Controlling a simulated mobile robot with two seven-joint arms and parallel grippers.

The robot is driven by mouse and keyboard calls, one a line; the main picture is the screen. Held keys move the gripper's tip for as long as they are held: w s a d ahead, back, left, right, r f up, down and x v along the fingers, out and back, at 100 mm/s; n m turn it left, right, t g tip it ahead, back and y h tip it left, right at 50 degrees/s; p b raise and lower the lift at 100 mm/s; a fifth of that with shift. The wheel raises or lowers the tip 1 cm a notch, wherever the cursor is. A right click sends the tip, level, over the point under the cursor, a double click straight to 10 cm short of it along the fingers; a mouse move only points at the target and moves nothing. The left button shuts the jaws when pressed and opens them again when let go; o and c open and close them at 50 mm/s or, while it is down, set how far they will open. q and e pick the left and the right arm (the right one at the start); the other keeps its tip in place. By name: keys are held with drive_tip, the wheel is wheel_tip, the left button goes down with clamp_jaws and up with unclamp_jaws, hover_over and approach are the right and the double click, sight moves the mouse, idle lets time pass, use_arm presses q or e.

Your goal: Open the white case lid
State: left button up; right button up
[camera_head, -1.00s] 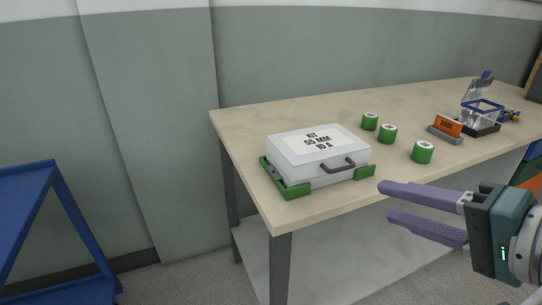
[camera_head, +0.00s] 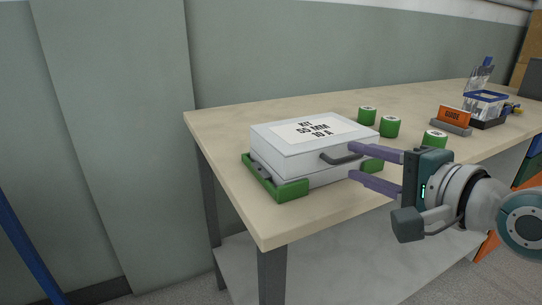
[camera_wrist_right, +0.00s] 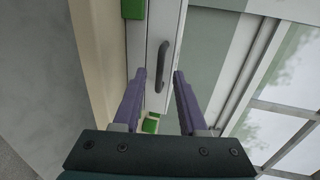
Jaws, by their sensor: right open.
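The white case (camera_head: 290,160) sits in a green corner holder (camera_head: 275,184) near the left front corner of the table. Its lid is closed, with a label reading "KIT 55 MM 10 A" on top. A dark handle (camera_head: 341,158) is on its front side. My right gripper (camera_head: 352,161) is open, its purple fingers pointing at the case front by the handle. In the right wrist view the handle (camera_wrist_right: 162,66) lies just ahead, between the lines of the two fingers (camera_wrist_right: 158,76); I see no clear contact. My left gripper is not in view.
Several green cylinders (camera_head: 389,126) stand behind and right of the case on the wooden table (camera_head: 235,122). An orange block in a grey holder (camera_head: 452,120) and a blue-rimmed bin (camera_head: 487,103) are farther right. A blue frame (camera_head: 28,252) stands at the left.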

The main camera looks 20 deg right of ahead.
drive_tip(key=shift+x, duration=1)
clamp_jaws()
idle(0.8)
